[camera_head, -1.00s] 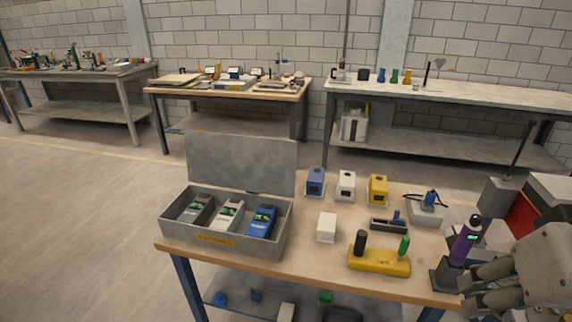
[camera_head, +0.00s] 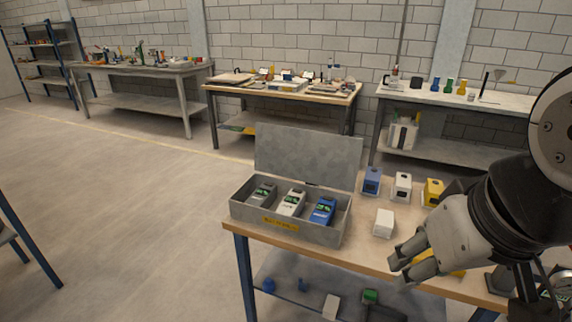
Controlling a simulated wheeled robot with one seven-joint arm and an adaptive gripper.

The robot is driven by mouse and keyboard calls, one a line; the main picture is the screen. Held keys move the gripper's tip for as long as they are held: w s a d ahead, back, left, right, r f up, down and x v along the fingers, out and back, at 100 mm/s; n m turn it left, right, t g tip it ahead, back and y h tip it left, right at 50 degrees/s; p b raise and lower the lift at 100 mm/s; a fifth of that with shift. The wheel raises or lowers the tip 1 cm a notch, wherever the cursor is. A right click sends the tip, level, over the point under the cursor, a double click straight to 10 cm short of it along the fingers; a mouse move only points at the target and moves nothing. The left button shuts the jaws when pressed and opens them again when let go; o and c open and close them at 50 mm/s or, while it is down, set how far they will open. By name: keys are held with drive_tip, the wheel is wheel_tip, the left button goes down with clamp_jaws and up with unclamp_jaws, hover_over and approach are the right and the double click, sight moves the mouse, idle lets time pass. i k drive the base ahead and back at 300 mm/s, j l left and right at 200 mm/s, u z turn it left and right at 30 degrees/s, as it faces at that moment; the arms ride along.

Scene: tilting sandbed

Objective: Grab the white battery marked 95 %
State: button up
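A grey open box (camera_head: 245,213) with a raised lid stands on the near table's left end. Three batteries with small green displays lie in it: a grey one (camera_head: 262,194) at left, a white one (camera_head: 290,203) in the middle and a blue one (camera_head: 322,212) at right. The displays are too small to read. My gripper (camera_head: 397,272) is to the right of the box, in front of the table's middle. Its fingers look apart, with nothing seen between them.
A white block (camera_head: 384,223) stands between the box and my gripper. Blue (camera_head: 371,181), white (camera_head: 401,187) and yellow (camera_head: 433,192) housings stand behind it. My arm hides much of the table's right side. The box's lid (camera_head: 308,158) stands up at its back.

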sight(292, 205)
drive_tip(key=i+u, duration=0.15)
drive_tip(key=i, duration=0.35)
drive_tip(key=i+l+u, duration=0.15)
drive_tip(key=i, duration=0.3)
